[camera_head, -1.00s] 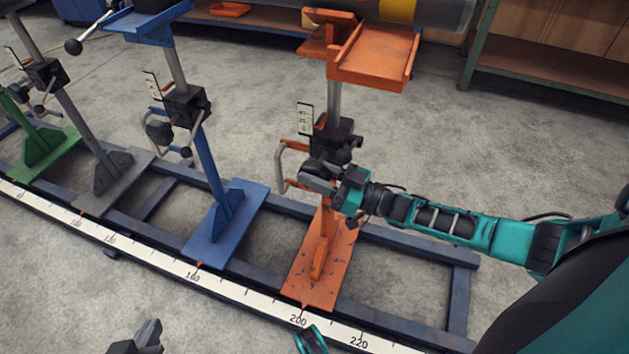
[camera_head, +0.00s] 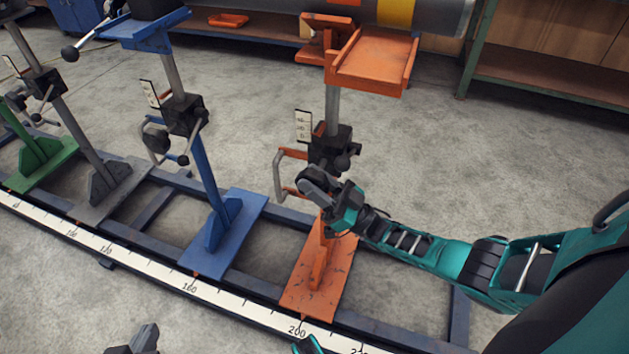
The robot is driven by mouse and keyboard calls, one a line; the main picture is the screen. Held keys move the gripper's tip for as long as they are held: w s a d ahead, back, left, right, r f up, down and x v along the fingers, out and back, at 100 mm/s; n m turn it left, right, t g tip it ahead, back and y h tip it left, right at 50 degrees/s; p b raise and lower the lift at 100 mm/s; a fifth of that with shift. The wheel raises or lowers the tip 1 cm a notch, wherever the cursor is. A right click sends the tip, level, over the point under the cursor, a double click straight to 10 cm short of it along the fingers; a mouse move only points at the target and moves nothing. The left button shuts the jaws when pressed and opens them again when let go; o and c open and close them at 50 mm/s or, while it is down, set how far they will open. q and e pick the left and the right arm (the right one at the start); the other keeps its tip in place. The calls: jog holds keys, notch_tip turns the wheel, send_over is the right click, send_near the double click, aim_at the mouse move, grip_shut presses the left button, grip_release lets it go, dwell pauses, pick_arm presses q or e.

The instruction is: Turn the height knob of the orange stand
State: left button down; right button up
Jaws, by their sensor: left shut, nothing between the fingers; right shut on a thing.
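My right gripper (camera_head: 316,184) is shut on the height knob (camera_head: 311,175) on the near side below the block; the fingers hide much of the knob. My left gripper (camera_head: 138,341) is shut and empty at the bottom edge, partly cut off, well away from the stand.
A bent grey handle (camera_head: 280,172) sticks out left of the orange stand, close to my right gripper. Blue (camera_head: 223,235), grey (camera_head: 105,185) and green (camera_head: 45,158) stands line the rail to the left. A white number strip (camera_head: 235,303) runs along its front. Floor at right is clear.

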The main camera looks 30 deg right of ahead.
jog(key=o, duration=1)
jog(key=shift+c, duration=0.2)
jog(key=v, duration=0.7)
jog(key=shift+s+d, duration=0.15)
jog(key=shift+s, duration=0.1)
jog(key=shift+o, duration=0.3)
jog(key=shift+f, duration=0.1)
